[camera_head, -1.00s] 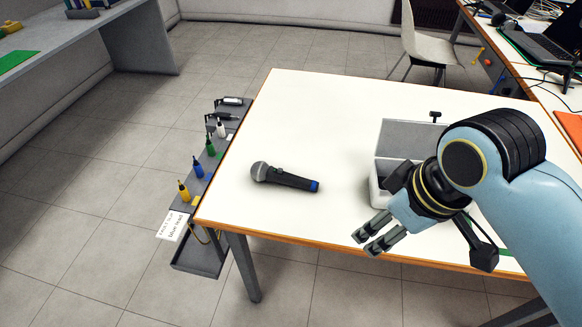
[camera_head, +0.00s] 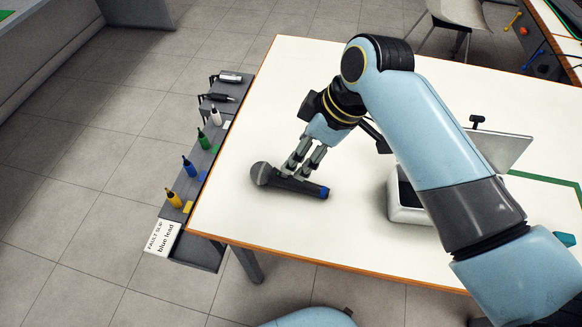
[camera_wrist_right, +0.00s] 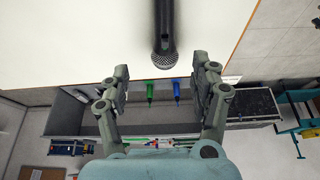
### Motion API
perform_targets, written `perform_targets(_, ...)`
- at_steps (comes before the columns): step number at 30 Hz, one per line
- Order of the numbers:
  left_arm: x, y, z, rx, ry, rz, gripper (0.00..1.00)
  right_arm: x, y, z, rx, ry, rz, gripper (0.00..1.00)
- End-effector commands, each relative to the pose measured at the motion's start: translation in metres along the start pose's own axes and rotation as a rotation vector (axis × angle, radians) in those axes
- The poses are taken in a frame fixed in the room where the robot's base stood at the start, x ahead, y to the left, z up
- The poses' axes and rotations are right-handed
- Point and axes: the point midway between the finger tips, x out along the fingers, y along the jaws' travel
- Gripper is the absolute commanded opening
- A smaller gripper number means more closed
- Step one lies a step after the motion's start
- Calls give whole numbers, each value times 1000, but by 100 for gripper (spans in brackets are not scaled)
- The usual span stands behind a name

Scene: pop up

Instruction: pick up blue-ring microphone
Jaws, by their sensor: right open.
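The blue-ring microphone (camera_head: 290,182) lies on the white table, with its grey mesh head to the left and its blue ring to the right. My right gripper (camera_head: 301,172) is open, with its fingers over or just behind the middle of the microphone's body in the head view. In the right wrist view the microphone (camera_wrist_right: 164,35) lies ahead of the open fingers (camera_wrist_right: 163,75), its mesh head nearest them. Nothing is between the fingertips. I cannot tell whether a finger touches the microphone. My left gripper is not in view.
A white box with a raised lid (camera_head: 408,205) stands right of the microphone, partly behind my right arm. A side rack (camera_head: 205,160) along the table's left edge holds several coloured bottles and a "blue lead" slip (camera_head: 162,238). The table's front left (camera_head: 225,215) is clear.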

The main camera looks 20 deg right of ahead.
Motion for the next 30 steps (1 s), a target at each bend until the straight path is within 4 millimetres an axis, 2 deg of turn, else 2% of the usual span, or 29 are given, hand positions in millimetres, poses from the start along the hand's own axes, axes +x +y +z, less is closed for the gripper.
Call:
perform_targets(3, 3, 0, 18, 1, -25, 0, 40, 22, -1, 1, 1, -2, -2, 63)
perform_targets(8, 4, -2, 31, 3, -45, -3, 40, 40, -1, 0, 1, -1, -1, 63)
perform_targets(11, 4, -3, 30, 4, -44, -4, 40, 47, -2, 0, 1, 0, -1, 63)
perform_targets(18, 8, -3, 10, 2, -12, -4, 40, 84, -5, 1, 2, -2, -1, 63)
perform_targets(22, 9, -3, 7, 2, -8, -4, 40, 93, -5, 0, 2, -1, 0, 63)
perform_targets(28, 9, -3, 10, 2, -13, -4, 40, 93, -5, 0, 1, -1, 1, 63)
perform_targets(30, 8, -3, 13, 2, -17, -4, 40, 93, -5, 0, 2, -1, 1, 54)
